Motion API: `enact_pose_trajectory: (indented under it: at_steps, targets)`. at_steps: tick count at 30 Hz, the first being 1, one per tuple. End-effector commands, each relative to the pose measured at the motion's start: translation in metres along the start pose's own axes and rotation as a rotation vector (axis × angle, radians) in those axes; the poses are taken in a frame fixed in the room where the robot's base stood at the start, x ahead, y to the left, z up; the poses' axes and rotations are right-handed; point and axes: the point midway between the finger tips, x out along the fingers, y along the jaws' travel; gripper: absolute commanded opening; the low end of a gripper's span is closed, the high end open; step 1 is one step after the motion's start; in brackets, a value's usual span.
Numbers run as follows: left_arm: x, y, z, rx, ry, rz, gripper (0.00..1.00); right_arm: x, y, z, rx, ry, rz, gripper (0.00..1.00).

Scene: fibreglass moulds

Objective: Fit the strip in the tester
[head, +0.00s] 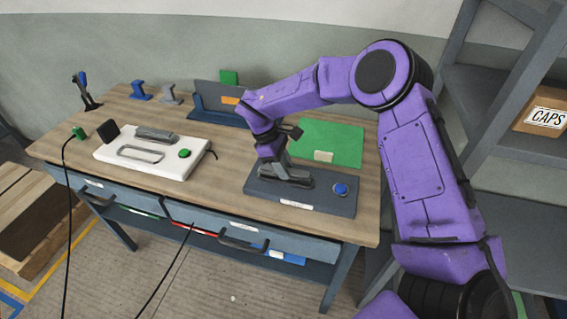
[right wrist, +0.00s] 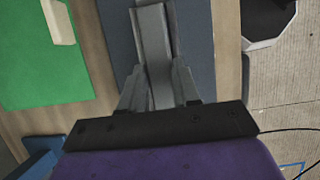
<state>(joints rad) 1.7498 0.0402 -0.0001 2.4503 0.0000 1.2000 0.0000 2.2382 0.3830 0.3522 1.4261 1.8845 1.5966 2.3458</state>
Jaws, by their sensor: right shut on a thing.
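My right gripper (head: 275,160) points down over the dark slate tester (head: 318,196) with a blue button (head: 341,189), at the front right of the bench. In the right wrist view the jaws (right wrist: 160,88) are shut on a long grey strip (right wrist: 154,40), which lies between the fingers. The slate tester (right wrist: 197,30) is behind the strip there. Whether the strip is seated in it or just above it I cannot tell. A second, white device (head: 130,168) with a green button (head: 184,153) stands to the left. My left gripper is not in view.
A green mat (head: 340,138) with a cream block (head: 323,156) lies behind the tester. A blue rack (head: 215,113) with a dark panel stands at the back. Small blue (head: 141,92) and grey (head: 171,95) stands are at the back left. Bare wood separates the two devices.

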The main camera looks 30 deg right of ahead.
Motion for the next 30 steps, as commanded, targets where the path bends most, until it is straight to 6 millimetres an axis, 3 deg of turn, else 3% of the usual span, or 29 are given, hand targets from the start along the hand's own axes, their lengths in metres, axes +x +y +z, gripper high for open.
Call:
enact_pose_trajectory:
  at_steps: [10,11,12,13,24,30]
  targets:
    - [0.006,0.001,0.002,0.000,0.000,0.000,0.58,0.003,0.000,-0.002,0.002,0.003,0.001,0.00]
    - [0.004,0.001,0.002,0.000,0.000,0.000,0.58,0.002,0.000,-0.001,0.002,0.002,0.001,0.41]
    - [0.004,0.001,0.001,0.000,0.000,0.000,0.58,0.001,0.000,-0.001,0.002,0.002,0.001,0.54]
    - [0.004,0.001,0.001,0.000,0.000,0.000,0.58,0.001,0.000,-0.001,0.002,0.002,0.000,0.57]
    - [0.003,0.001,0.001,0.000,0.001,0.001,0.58,-0.005,0.000,-0.001,0.003,0.003,0.002,0.57]
    - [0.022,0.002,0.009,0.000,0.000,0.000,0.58,-0.051,0.000,-0.003,0.005,0.006,0.003,0.57]
